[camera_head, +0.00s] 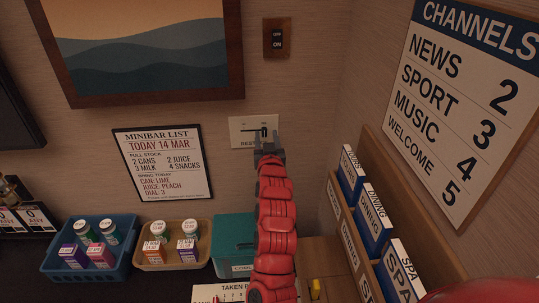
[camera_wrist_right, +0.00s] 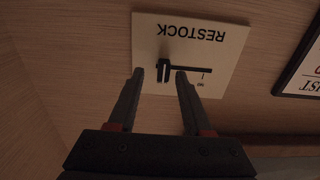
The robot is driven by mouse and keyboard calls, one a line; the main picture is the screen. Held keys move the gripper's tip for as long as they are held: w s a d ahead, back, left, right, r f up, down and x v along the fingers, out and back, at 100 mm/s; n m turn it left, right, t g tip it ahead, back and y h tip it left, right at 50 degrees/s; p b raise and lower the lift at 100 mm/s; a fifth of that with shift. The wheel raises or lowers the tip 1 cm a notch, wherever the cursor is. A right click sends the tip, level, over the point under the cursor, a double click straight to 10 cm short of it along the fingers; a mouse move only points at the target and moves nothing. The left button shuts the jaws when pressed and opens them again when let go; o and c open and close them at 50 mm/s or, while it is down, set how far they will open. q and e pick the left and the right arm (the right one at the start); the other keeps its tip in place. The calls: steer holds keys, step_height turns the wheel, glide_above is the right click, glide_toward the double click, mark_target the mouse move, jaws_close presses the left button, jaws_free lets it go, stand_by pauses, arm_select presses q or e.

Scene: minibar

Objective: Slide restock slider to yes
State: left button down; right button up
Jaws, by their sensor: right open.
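The restock slider panel (camera_head: 240,133) is a pale plate on the back wall, partly hidden by my right gripper (camera_head: 268,148) in the head view. In the right wrist view the panel (camera_wrist_right: 225,50) appears upside down with the word RESTOCK. Its dark slider knob (camera_wrist_right: 163,71) stands at the left end of the slot there. A small label, apparently NO, lies near the slot's other end; any label by the knob is hidden. My right gripper (camera_wrist_right: 159,74) is open, its fingertips appearing on either side of the knob. Contact cannot be told. My left gripper is not in view.
An off/on switch (camera_head: 277,39) is above the panel. A minibar list (camera_head: 163,163) hangs to its left. A blue basket (camera_head: 60,270), a tan tray (camera_head: 150,263) and a teal box (camera_head: 232,230) stand below. A wooden brochure rack (camera_head: 345,215) is close on the right.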

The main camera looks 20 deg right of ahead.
steer(key=p+v, duration=0.5)
steer(key=v, duration=1.1)
steer(key=shift+s+p, duration=0.3)
steer(key=shift+s, duration=0.1)
